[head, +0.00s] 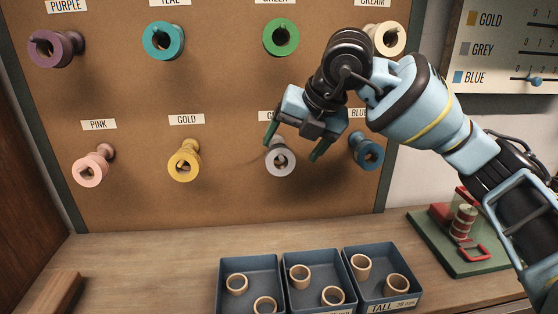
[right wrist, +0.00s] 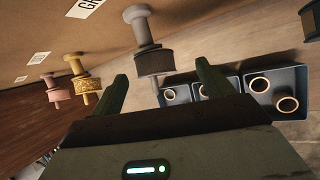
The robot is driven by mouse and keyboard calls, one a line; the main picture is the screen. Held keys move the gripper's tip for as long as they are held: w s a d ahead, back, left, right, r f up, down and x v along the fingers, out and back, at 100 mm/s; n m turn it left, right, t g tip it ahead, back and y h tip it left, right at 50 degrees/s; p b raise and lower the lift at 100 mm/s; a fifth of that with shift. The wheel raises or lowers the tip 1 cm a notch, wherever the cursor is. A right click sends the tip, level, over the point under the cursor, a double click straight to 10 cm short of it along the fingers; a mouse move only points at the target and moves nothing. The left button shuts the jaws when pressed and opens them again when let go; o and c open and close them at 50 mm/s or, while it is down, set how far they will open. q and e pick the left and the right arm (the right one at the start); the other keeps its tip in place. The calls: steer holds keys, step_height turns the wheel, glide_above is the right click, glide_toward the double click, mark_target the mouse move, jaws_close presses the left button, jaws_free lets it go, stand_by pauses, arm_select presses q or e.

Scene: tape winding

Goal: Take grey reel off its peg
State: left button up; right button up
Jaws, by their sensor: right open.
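The grey reel (head: 281,162) hangs on its peg in the lower row of the board, between the gold and blue reels. My right gripper (head: 293,146) is open in front of it, and its body hides part of the label above. In the right wrist view the grey reel (right wrist: 153,62) shows ahead, between the two dark green fingers (right wrist: 162,85) and a little beyond them, with the peg end sticking out. The fingers do not appear to touch it. My left gripper is not in view.
The blue reel (head: 367,152) hangs close to the right of my gripper, and the gold reel (head: 184,165) hangs to the left. Blue bins (head: 249,264) with wooden rings stand on the bench below. A green-based winder (head: 470,262) stands at the right, below my arm.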

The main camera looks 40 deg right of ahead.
mark_target(285, 151)
steer(key=shift+a+x, duration=0.2)
steer(key=shift+x, duration=0.95)
steer(key=shift+a+x, duration=0.25)
steer(key=shift+x, duration=0.9)
steer(key=shift+w+f, duration=0.3)
steer(key=c, duration=1)
steer(key=shift+c, duration=0.2)
steer(key=shift+r, duration=0.1)
